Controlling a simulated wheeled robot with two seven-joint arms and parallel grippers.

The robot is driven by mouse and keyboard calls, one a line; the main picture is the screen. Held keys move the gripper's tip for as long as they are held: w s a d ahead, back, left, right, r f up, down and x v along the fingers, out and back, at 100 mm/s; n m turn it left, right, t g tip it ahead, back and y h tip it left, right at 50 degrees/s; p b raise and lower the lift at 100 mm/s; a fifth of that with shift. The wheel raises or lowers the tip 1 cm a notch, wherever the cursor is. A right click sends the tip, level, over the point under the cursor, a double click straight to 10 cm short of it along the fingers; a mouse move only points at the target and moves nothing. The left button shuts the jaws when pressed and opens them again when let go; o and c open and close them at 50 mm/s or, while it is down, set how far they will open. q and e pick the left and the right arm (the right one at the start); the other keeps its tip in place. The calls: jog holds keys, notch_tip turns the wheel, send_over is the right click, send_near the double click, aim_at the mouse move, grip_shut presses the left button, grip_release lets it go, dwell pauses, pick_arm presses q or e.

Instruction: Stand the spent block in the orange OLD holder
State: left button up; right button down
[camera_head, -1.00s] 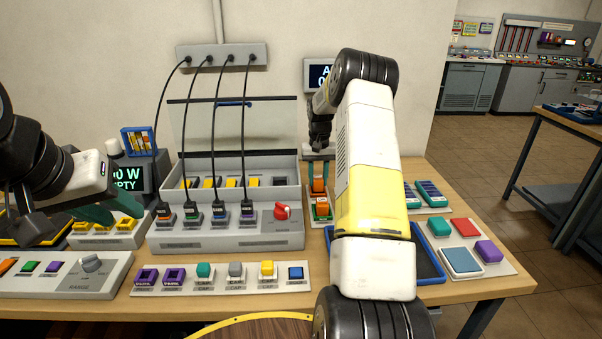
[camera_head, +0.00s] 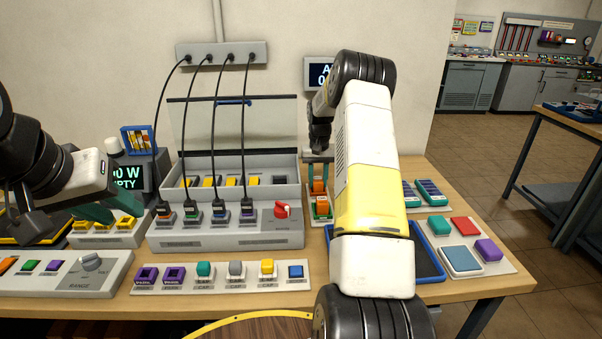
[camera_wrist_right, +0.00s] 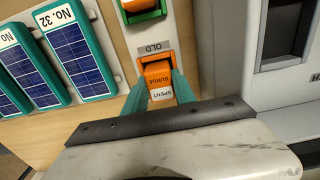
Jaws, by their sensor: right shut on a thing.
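The spent block (camera_wrist_right: 161,92) is orange with a white end marked SPENT and SURGE in the right wrist view. My right gripper (camera_wrist_right: 158,90) is shut on it, with a teal finger on each side. The orange OLD holder (camera_wrist_right: 155,66) shows around the block, by the OLD label; how deep the block sits is hidden. In the head view my right gripper (camera_head: 318,178) points down over the strip behind the green holder (camera_head: 321,211), which has an orange block in it. My left gripper (camera_head: 118,205) hangs over the left of the bench, its jaw gap unclear.
A grey box with a raised clear lid and several cables (camera_head: 225,235) stands left of the right gripper. Teal solar-panel blocks (camera_wrist_right: 68,45) lie on the other side. A blue-rimmed tray (camera_head: 430,262) lies partly behind my right arm.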

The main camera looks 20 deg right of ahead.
aim_at(318, 179)
jog(key=c, duration=1.3)
grip_release()
jog(key=shift+r, duration=0.1)
notch_tip(318, 179, up, 11)
